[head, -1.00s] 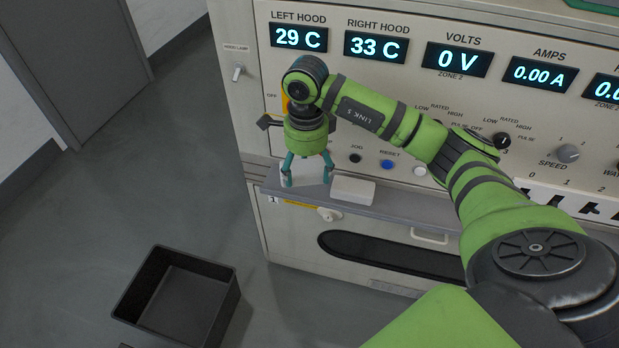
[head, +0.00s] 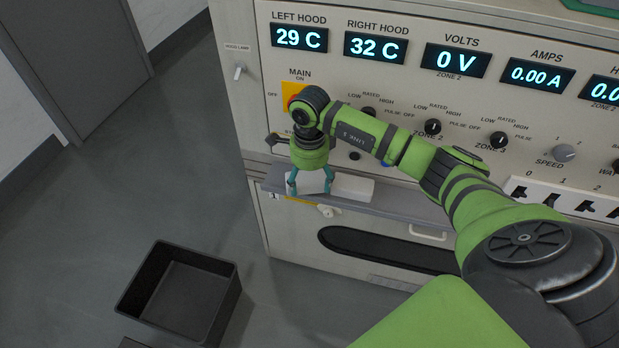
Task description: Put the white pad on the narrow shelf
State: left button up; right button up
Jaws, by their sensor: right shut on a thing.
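My right gripper (head: 309,190) points down over the left end of the narrow grey shelf (head: 400,209) on the front of the cabinet. It is shut on a white pad (head: 312,184), which shows between and behind the fingers. The held pad is at shelf level; I cannot tell whether its underside touches the shelf. A second white block (head: 354,189) lies on the shelf just right of the held pad, and the gap between them is too small to judge. My left gripper is not in view.
The panel above the shelf carries knobs, a red-and-yellow main switch (head: 291,97) partly behind my arm, and lit displays. A black open bin (head: 183,293) stands on the floor at the lower left. The shelf's right part is partly hidden by my arm.

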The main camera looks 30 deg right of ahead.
jog(key=shift+f+b, duration=0.5)
jog(key=shift+f, duration=0.1)
jog(key=o, duration=1.1)
jog(key=shift+r, duration=0.1)
